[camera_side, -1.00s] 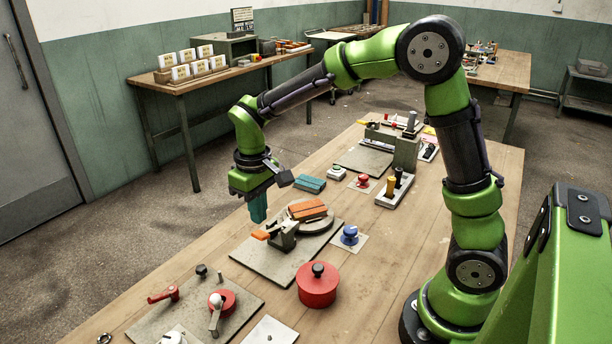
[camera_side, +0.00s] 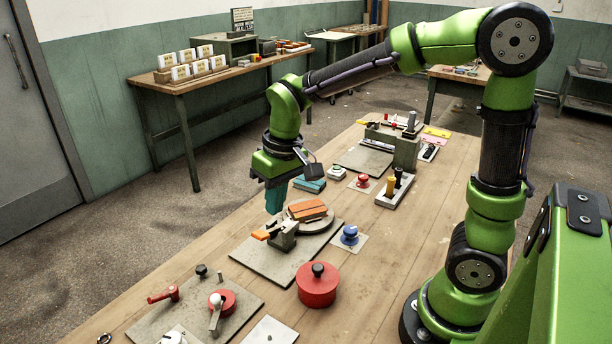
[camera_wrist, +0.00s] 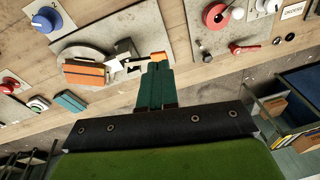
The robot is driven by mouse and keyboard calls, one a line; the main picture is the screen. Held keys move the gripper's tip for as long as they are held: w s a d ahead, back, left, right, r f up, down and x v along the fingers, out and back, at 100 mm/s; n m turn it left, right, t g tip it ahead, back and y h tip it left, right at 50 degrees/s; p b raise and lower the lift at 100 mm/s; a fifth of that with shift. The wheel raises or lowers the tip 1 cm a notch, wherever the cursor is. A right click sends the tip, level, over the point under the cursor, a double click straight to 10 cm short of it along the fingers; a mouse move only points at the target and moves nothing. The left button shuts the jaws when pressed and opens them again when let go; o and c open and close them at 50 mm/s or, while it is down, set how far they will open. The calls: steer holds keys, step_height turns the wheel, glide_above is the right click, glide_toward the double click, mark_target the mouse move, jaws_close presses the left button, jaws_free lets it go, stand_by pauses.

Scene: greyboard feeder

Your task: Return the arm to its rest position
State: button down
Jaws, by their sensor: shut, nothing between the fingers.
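My gripper (camera_side: 275,200) hangs above the workbench, pointing down, with its teal fingers together and nothing between them. In the side view it is just behind and left of the greyboard feeder's round plate (camera_side: 325,226), which carries an orange-brown stack (camera_side: 307,209). The fingers also show shut in the wrist view (camera_wrist: 157,90), beside the orange tab (camera_wrist: 158,57) of the feeder. The fingers look apart from the feeder, though the exact gap is hard to tell. My arm is bent, with its elbow raised high over the bench.
On the bench (camera_side: 213,258) stand a red lidded pot (camera_side: 317,287), a blue knob (camera_side: 349,235), a red button (camera_side: 363,181), a block with yellow and black pegs (camera_side: 395,188) and teal blocks (camera_side: 310,184). A plate with red handles (camera_side: 221,300) lies in front. The air above is clear.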

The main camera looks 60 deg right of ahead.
steer(key=s+r+m+t, duration=0.1)
steer(key=s+r+t, duration=0.1)
steer(key=s, duration=0.3)
steer(key=s+d+r+m+t+y, duration=0.1)
steer(key=s+r+t, duration=0.2)
steer(key=s, duration=0.3)
steer(key=shift+s+d+r+t, duration=0.15)
steer(key=shift+s+r+t, duration=0.15)
steer(key=shift+r, duration=0.55)
